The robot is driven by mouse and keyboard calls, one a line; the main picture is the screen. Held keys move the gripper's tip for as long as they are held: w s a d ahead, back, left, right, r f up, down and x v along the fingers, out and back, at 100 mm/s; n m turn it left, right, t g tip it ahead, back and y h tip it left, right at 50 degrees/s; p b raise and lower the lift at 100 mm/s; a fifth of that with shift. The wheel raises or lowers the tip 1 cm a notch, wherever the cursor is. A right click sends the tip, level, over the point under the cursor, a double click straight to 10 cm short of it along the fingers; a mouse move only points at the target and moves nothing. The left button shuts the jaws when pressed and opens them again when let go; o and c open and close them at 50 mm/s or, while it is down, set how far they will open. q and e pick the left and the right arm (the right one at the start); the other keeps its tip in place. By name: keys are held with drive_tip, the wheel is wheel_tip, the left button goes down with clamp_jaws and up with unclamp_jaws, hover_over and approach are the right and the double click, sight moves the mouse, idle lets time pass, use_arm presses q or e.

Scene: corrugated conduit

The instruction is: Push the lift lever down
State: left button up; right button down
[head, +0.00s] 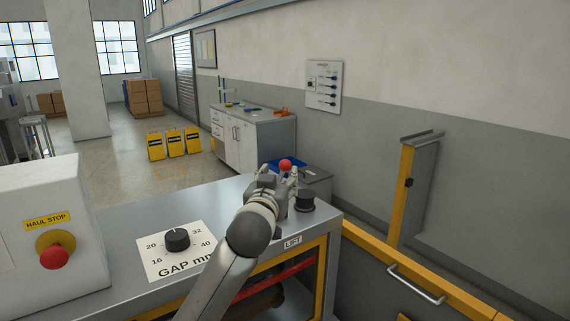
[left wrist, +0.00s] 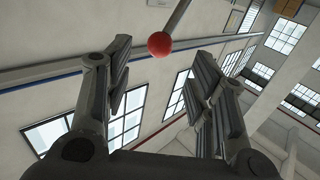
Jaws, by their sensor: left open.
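The lift lever shows as a red ball knob (head: 285,165) above the bench top, beside the gripper fingers. Most of its rod is hidden in the head view. In the left wrist view the red knob (left wrist: 160,44) and part of its grey rod show between and slightly past the fingertips. I cannot tell whether a finger touches it. My left gripper (head: 278,180) is open and empty, at the lever near the bench's right end. A LIFT label (head: 293,242) is on the bench's front edge. My right gripper is not in view.
A black round cap (head: 305,200) stands right of my gripper. The GAP dial (head: 177,239) and HAUL STOP box (head: 40,230) are to the left. A yellow-edged guard with a handle (head: 417,283) is at the right. The bench top behind the dial is clear.

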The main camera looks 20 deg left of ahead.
sight(284, 167)
use_arm(q)
drive_tip(key=w, duration=0.2)
drive_tip(key=w+p, duration=0.1)
drive_tip(key=w, duration=0.1)
drive_tip(key=w+p, duration=0.1)
drive_tip(key=w, duration=0.2)
drive_tip(key=shift+a+r, duration=0.1)
drive_tip(key=shift+a, duration=0.25)
drive_tip(key=shift+w, duration=0.7)
clamp_jaws()
